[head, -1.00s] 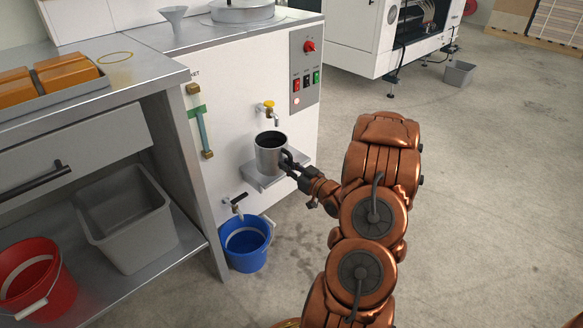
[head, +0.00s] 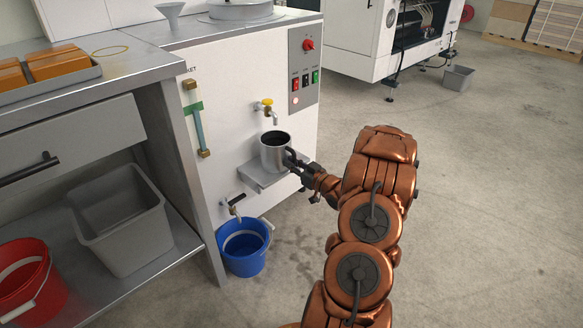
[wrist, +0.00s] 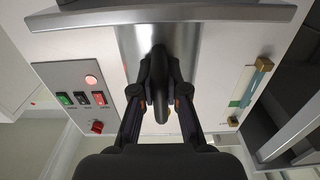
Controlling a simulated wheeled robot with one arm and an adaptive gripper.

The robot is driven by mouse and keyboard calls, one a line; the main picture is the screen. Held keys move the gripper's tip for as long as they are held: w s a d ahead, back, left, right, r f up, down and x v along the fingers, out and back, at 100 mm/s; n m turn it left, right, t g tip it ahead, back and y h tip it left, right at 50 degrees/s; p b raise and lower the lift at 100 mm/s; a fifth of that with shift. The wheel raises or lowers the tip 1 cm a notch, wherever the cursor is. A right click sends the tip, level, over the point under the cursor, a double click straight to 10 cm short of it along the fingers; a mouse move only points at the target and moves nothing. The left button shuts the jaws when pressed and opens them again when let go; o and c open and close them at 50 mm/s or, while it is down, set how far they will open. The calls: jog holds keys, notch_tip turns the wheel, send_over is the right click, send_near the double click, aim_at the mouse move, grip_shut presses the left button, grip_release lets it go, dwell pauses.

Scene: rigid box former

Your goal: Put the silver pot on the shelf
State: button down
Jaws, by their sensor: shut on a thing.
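The silver pot (head: 273,157) is a dark-mouthed cylinder standing upright below the yellow-handled tap in the head view. Its lower end is at the right part of the small metal shelf (head: 263,179) on the white machine front. I cannot tell whether its base touches the shelf. My gripper (head: 291,160) is at the pot's right side, shut on its dark handle. In the wrist view, the pot's silver wall (wrist: 186,45) is beyond my gripper (wrist: 160,92), whose fingers are on both sides of the handle.
The yellow-handled tap (head: 266,106) juts out above the pot. A lower tap (head: 236,204) sits over a blue bucket (head: 244,250). A control panel (head: 304,75) is at the upper right. A workbench (head: 75,90) is at left.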

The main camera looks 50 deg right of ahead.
jog(key=c, duration=1.2)
grip_release()
